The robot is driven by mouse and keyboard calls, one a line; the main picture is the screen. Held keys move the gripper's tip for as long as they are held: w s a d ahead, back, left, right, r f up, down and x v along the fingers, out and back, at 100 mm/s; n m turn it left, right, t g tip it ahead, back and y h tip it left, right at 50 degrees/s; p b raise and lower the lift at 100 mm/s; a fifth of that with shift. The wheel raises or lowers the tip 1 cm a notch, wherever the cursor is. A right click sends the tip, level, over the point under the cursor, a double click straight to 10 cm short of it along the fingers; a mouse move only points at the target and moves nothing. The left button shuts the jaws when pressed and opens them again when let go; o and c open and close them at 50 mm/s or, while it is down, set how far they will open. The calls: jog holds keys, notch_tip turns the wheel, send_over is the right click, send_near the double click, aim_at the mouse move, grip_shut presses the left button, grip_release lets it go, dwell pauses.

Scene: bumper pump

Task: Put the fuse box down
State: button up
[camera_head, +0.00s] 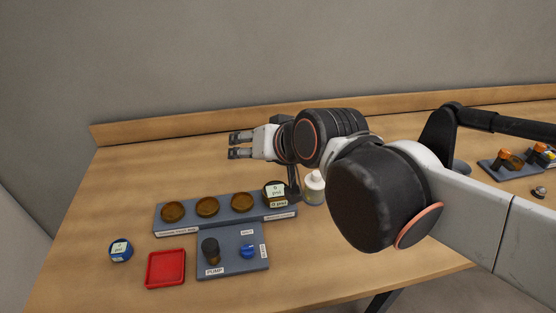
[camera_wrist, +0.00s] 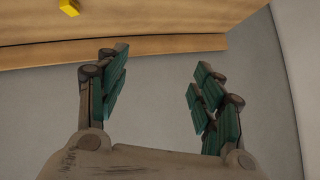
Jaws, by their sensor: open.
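My gripper (camera_head: 232,146) is above the back part of the wooden table (camera_head: 130,185), pointing left in the head view. Its fingers are apart with nothing between them, as the wrist view (camera_wrist: 162,65) also shows. I cannot pick out anything as the fuse box with certainty in either view. A small yellow thing (camera_wrist: 69,6) lies on the wood at the top left of the wrist view, cut by the frame edge and clear of the fingers; I cannot tell what it is.
A grey panel (camera_head: 160,220) bears several amber discs and a dark labelled jar (camera_head: 273,190). A pump panel (camera_head: 225,262) lies in front. A red tray (camera_head: 150,280), a blue labelled round thing (camera_head: 120,250) and a white bottle (camera_head: 314,188) stand nearby. The table's left part is clear.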

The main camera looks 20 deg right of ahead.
jog(key=s+d+f+n+g+h, duration=0.2)
jog(key=s+f, duration=0.4)
jog(key=s, duration=0.3)
jog(key=d+g, duration=0.1)
jog(key=d, duration=0.1)
jog(key=shift+s+d+f+n, duration=0.4)
